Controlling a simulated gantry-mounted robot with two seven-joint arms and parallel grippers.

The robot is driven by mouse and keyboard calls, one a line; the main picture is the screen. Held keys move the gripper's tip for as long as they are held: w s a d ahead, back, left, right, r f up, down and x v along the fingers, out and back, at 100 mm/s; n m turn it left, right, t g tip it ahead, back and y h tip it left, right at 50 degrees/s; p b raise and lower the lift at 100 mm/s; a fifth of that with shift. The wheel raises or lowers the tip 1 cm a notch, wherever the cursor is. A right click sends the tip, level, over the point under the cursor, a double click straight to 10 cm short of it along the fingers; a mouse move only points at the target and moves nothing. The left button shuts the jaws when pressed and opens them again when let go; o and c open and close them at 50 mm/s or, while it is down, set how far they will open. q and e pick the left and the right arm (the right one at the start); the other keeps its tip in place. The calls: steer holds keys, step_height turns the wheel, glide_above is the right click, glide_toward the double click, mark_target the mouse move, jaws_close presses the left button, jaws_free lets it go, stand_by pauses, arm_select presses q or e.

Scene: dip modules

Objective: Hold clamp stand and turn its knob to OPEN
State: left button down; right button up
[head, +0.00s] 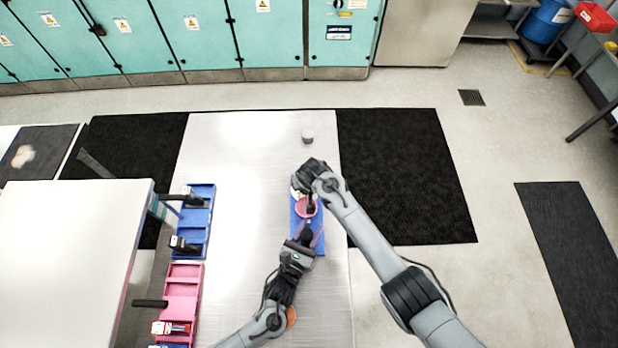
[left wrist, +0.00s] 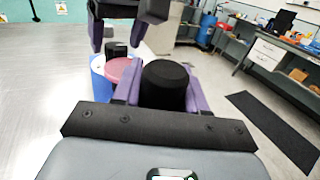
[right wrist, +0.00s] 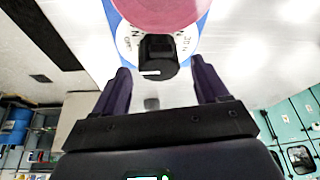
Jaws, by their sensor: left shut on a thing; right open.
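The clamp stand has a blue base (head: 317,246), a round pink part (head: 306,207) and a black post. My left gripper (head: 307,237) is shut on the black post (left wrist: 165,85) at the stand's near end, a purple finger on each side. At the far end, a black knob (right wrist: 157,57) with a white mark sits on a white lettered dial (right wrist: 128,38); the lettering is only partly readable. My right gripper (right wrist: 166,80) is open, its fingertips on either side of the knob and slightly short of it. In the head view the right arm hides the knob.
A small grey cylinder (head: 308,137) stands farther back on the metal table (head: 235,150). Blue bins (head: 198,215) and pink bins (head: 183,290) line the left side. A round orange-brown thing (head: 291,316) lies by my left arm. The table's middle left is clear.

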steer(key=v, duration=0.9)
steer(key=shift+s+r, duration=0.15)
steer(key=shift+r, duration=0.1)
arm_select(q)
steer(key=c, duration=0.6)
jaws_free()
steer(key=shift+r, duration=0.15)
arm_select(e)
steer(key=shift+r, duration=0.1)
arm_select(q)
step_height(320, 180, up, 7)
steer(key=p, duration=0.7)
steer(key=shift+r+p, duration=0.15)
steer(key=shift+p, duration=0.25)
arm_select(e)
step_height(320, 180, up, 8)
steer(key=shift+f, duration=0.2)
arm_select(q)
steer(key=shift+s, duration=0.1)
